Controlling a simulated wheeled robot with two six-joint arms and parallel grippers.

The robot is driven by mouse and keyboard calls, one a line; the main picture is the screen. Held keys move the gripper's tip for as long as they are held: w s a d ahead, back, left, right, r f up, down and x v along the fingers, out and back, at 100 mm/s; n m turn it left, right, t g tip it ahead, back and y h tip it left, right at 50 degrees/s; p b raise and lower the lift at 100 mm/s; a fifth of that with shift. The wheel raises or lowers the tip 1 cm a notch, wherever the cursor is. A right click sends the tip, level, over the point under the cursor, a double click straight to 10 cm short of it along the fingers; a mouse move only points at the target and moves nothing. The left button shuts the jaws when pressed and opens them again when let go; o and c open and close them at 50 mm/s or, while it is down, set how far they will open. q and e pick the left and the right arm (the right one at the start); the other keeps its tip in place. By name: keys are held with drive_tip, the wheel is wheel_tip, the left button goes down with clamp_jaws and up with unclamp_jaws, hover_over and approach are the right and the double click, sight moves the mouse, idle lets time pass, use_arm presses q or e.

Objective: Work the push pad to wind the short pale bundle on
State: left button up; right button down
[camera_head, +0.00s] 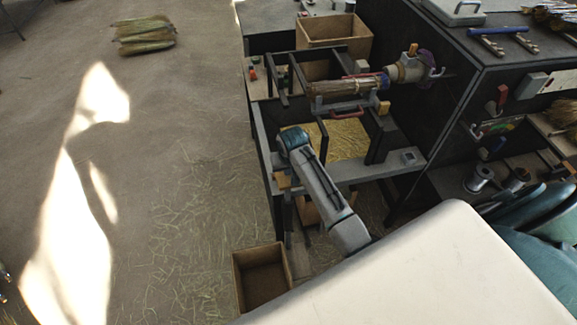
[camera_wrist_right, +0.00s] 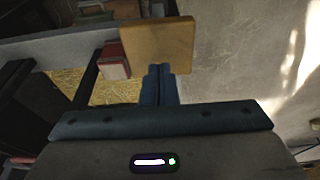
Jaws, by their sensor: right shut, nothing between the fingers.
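The push pad, a flat tan wooden plate, fills the upper middle of the right wrist view (camera_wrist_right: 157,42). A small tan block that looks like it shows in the head view (camera_head: 283,181), left of my right arm. My right gripper (camera_wrist_right: 159,72) is shut and empty, its blue fingertips at the pad's lower edge; I cannot tell whether they touch. In the head view my arm hides most of the gripper. A short straw bundle (camera_head: 338,88) lies level in the frame's upper part, its right end toward a pale winding head (camera_head: 405,69). My left gripper is not in view.
Dark frame bars and a grey rail (camera_head: 375,171) surround my arm. A red block (camera_wrist_right: 115,62) sits left of the pad. An open box (camera_head: 262,277) stands on the floor below; another (camera_head: 335,30) stands behind. The floor at left is mostly clear, with bundles (camera_head: 145,34) far back.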

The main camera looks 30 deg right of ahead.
sight(288, 177)
wheel_tip(288, 177, down, 10)
drive_tip(key=b, duration=0.4)
drive_tip(key=shift+s+r, duration=0.15)
idle(1.7)
wheel_tip(288, 177, up, 6)
drive_tip(key=p, duration=0.4)
drive_tip(key=shift+f+p, duration=0.2)
drive_tip(key=shift+p, duration=0.1)
drive_tip(key=shift+r+b, duration=0.3)
drive_tip(key=shift+r, duration=1.65)
drive_tip(key=shift+w, duration=0.2)
